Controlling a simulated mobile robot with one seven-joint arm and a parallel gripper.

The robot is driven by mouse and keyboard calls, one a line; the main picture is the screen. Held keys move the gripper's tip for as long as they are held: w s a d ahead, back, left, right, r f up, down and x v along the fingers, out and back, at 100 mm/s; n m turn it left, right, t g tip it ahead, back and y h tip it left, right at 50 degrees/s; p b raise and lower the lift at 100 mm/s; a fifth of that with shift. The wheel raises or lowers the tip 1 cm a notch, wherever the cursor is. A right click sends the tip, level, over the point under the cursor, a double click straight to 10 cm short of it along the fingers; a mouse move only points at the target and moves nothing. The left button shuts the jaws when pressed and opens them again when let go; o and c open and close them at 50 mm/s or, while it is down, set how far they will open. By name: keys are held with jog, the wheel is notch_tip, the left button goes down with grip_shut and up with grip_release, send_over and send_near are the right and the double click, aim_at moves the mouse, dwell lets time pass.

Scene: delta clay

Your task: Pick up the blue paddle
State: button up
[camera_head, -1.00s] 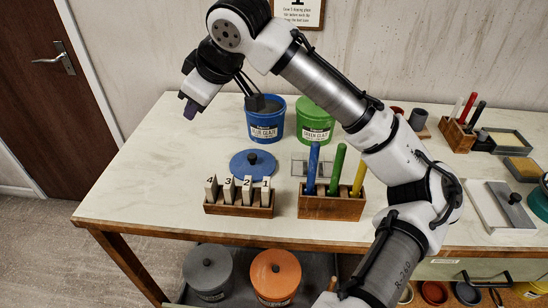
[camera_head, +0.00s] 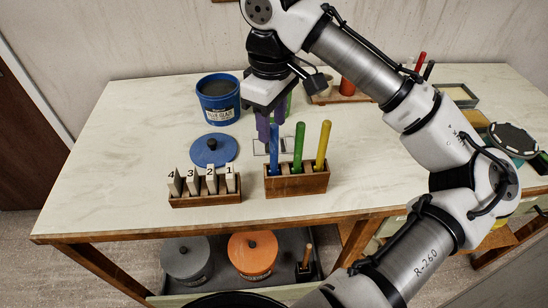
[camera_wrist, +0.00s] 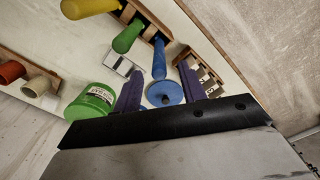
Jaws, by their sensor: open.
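The blue paddle (camera_head: 272,158) stands with its handle up in the left end of a wooden holder (camera_head: 297,187). Green (camera_head: 298,146) and yellow (camera_head: 322,146) handles stand to its right; the paddles' lower parts are hidden in the holder. My gripper (camera_head: 270,134) is open, its purple fingers pointing down just above and near the blue handle's top. In the wrist view the blue handle (camera_wrist: 159,60) shows in line with the gap between my fingers (camera_wrist: 162,92), apart from both. I cannot tell the exact depth between them.
A rack of numbered tiles (camera_head: 204,195) is left of the holder, with a blue lid (camera_head: 213,149) behind it. A blue glaze bucket (camera_head: 218,100) stands farther back. A green bucket (camera_wrist: 92,101) shows in the wrist view. The table's left side is clear.

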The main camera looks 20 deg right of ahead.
jog(key=p, duration=0.2)
send_over(274, 170)
jog(key=shift+w+d+f, duration=0.1)
jog(key=shift+w+f, duration=0.15)
jog(key=shift+f, duration=1.2)
jog(key=shift+w+d+f, duration=0.1)
jog(key=shift+w+f, duration=0.1)
jog(key=shift+f, duration=1.25)
grip_shut()
